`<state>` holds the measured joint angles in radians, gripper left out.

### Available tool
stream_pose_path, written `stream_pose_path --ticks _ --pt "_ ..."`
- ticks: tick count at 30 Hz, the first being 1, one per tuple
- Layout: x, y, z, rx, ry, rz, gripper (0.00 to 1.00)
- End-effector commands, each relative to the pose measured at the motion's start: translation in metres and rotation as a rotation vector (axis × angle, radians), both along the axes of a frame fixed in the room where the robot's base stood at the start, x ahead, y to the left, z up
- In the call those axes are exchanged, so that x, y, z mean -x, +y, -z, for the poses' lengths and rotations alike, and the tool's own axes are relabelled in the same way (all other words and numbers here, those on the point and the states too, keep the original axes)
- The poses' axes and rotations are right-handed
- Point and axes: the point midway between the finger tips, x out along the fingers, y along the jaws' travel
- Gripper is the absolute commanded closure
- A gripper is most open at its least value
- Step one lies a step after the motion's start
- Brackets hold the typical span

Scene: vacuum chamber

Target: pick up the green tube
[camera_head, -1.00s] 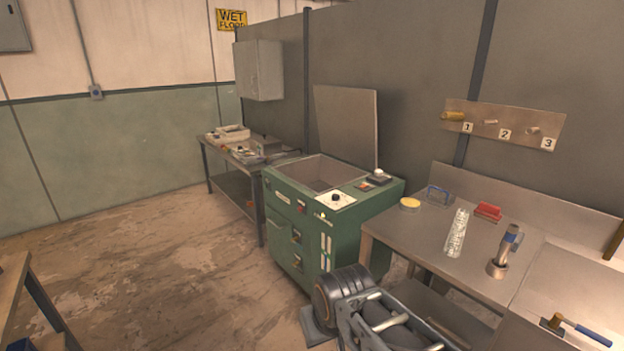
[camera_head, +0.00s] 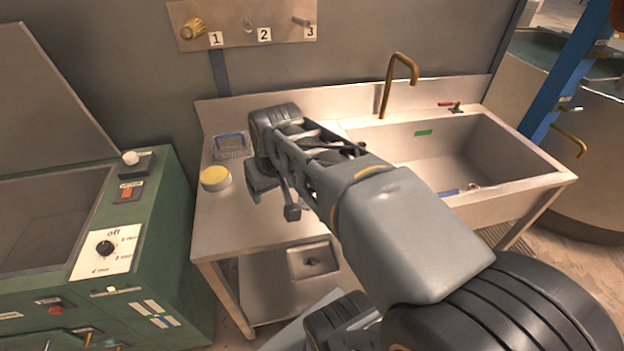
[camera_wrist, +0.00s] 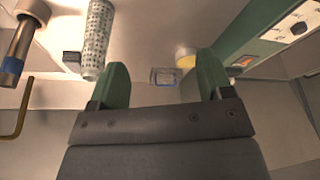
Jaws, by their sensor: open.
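A patterned pale grey-green tube (camera_wrist: 97,40) lies on the steel bench top in the wrist view, the likeliest match for the green tube. It is up and left of my gripper (camera_wrist: 160,80), beyond the left finger and not between the fingers. My gripper is open, its two green fingers apart with nothing held. In the head view my arm reaches over the bench (camera_head: 235,225) and hides the tube there.
A green machine (camera_head: 150,230) stands left.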

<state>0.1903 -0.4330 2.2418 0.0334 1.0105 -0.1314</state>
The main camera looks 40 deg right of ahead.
Motion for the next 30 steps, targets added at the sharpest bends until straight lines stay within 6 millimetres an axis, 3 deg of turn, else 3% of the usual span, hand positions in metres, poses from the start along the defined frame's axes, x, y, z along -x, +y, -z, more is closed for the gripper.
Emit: stream_pose_path --ticks 1,6,9,12,24,30 --pt "-0.013 -0.023 -0.008 -0.001 0.012 0.040 0.23" --pt "-0.036 -0.092 -0.033 -0.009 0.037 0.124 0.23" --pt "-0.040 -0.125 -0.042 -0.015 0.046 0.161 0.23" --pt "-0.042 -0.145 -0.041 -0.017 0.052 0.180 0.23" --pt "-0.060 -0.155 0.019 -0.020 0.055 0.181 0.23" --pt "-0.064 -0.155 0.032 -0.018 0.051 0.180 0.23"
